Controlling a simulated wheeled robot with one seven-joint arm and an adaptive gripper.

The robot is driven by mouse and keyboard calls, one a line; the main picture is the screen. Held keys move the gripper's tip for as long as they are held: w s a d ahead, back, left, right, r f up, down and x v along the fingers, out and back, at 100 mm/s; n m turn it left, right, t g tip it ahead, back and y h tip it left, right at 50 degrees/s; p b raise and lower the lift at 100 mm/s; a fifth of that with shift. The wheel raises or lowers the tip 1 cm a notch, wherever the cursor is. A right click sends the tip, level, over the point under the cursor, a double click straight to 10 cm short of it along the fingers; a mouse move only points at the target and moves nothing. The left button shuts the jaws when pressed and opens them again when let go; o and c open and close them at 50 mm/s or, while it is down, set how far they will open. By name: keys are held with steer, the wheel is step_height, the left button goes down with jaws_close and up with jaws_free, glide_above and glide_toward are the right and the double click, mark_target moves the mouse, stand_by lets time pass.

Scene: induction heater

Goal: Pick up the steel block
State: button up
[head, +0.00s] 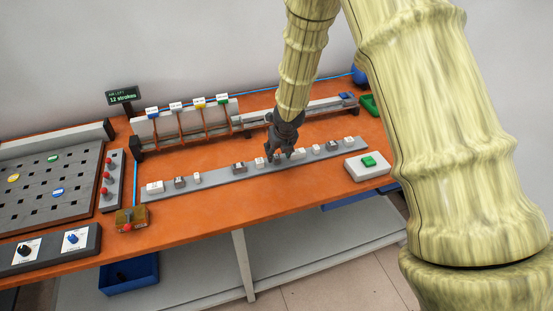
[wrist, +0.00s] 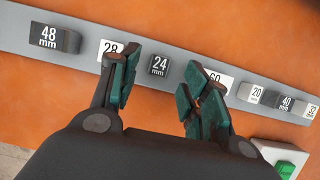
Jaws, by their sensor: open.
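Several small blocks with millimetre labels stand in a row on a grey strip (head: 218,173). A dark grey block marked 24 mm (wrist: 159,65) shows between and just beyond my fingertips in the wrist view. Another dark block, marked 48 mm (wrist: 55,38), is at upper left, and a dark 40 mm block (wrist: 286,102) is at right. No label names steel. My gripper (wrist: 160,80) is open and empty, its green-padded fingers spread either side of the 24 mm block. In the head view my gripper (head: 281,155) is low over the strip and hides part of the row.
Pale blocks marked 28 (wrist: 110,48) and 60 (wrist: 218,78) stand close on either side, partly behind my fingers. A white box with a green button (head: 368,166) is at right. Behind is a rack with coloured tags (head: 180,123). A pegboard (head: 45,185) is at left.

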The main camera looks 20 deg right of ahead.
mark_target(277, 156)
steer(key=shift+x, duration=1.6)
steer(key=shift+c, duration=0.2)
jaws_close()
